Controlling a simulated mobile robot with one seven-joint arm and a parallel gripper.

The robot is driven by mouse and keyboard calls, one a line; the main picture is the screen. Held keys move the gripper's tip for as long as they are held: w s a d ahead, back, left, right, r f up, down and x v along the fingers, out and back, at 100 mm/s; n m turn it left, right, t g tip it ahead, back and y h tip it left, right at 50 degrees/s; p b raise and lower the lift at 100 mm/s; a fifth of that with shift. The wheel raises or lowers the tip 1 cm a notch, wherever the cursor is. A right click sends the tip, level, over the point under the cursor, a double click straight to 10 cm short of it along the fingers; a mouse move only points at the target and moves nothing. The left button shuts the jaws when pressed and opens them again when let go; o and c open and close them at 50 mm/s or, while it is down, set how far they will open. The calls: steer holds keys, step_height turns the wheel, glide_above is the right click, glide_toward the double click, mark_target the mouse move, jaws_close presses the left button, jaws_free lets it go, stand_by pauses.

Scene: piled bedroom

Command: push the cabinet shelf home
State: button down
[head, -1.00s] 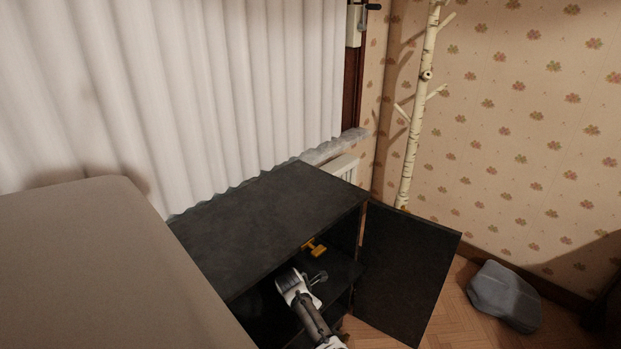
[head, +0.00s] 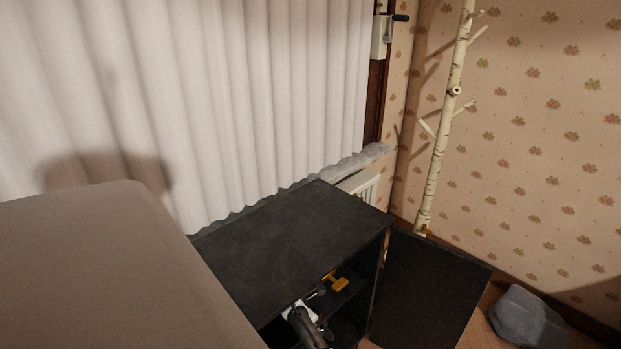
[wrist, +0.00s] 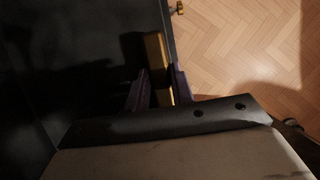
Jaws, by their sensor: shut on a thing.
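The black cabinet (head: 300,235) stands open below the curtain, its door (head: 425,290) swung out to the right. Inside, the dark shelf (head: 352,294) shows with a yellow piece (head: 337,284) at it. My gripper (head: 319,293) reaches into the opening beside the yellow piece. In the wrist view, my gripper's dark fingers (wrist: 160,84) are shut on the yellow piece (wrist: 156,55), close to a dark straight edge above the floor. How the yellow piece joins the shelf is unclear. The cabinet's interior is mostly in deep shadow.
A large beige block-like surface (head: 100,270) fills the lower left of the head view, close to the cabinet. A birch coat stand (head: 440,140) stands behind the door. A grey object (head: 528,320) lies right of the door. Wood floor (wrist: 240,50) is clear beside the cabinet.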

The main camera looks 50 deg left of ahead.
steer(key=shift+s+a, duration=0.1)
steer(key=shift+a, duration=0.15)
steer(key=c, duration=1.1)
jaws_free()
steer(key=shift+r, duration=0.1)
